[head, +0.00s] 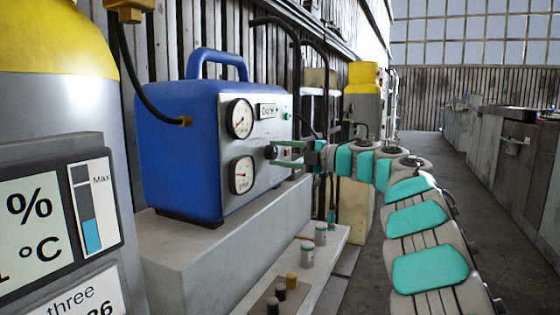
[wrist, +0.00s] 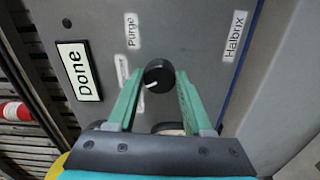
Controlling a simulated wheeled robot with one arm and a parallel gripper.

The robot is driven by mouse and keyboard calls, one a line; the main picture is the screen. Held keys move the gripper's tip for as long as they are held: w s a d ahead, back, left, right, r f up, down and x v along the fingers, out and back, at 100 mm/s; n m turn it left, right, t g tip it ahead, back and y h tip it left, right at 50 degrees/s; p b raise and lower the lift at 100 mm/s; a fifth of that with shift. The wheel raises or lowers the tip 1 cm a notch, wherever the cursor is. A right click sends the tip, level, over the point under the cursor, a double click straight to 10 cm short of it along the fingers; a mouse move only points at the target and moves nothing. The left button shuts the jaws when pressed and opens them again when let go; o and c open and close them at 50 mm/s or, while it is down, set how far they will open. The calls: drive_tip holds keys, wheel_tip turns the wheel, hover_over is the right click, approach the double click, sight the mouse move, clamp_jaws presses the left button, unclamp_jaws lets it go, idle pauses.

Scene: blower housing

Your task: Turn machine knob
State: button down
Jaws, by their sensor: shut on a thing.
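The blue machine (head: 185,135) stands on a grey block, with its grey front panel facing right. The black round knob (head: 270,152) sits on that panel beside the gauges. In the wrist view the knob (wrist: 160,72) has a white mark pointing to the lower left. My gripper (head: 280,153) reaches the panel from the right, its green fingers on either side of the knob and shut on it.
Two round gauges, upper (head: 239,118) and lower (head: 241,175), are on the panel. A low shelf (head: 318,268) holds small jars and dark knobs. A yellow-topped cylinder (head: 50,50) stands at the left. The floor aisle (head: 440,165) at the right is clear.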

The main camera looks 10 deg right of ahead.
drive_tip(key=n+b, duration=0.1)
drive_tip(key=n, duration=0.1)
drive_tip(key=n+b, duration=0.1)
drive_tip(key=shift+a+f+n, duration=0.1)
drive_tip(key=shift+f+n, duration=0.1)
drive_tip(key=shift+n, duration=0.2)
drive_tip(key=shift+r+n+b, duration=0.1)
drive_tip(key=shift+n+b, duration=0.55)
drive_tip(key=shift+n, duration=0.85)
drive_tip(key=shift+r, duration=0.1)
drive_tip(key=shift+c, duration=1.5)
unclamp_jaws()
drive_tip(key=v, duration=0.7)
drive_tip(key=shift+s+d+b, duration=0.2)
drive_tip(key=shift+d+b, duration=0.15)
drive_tip(key=shift+b, duration=0.05)
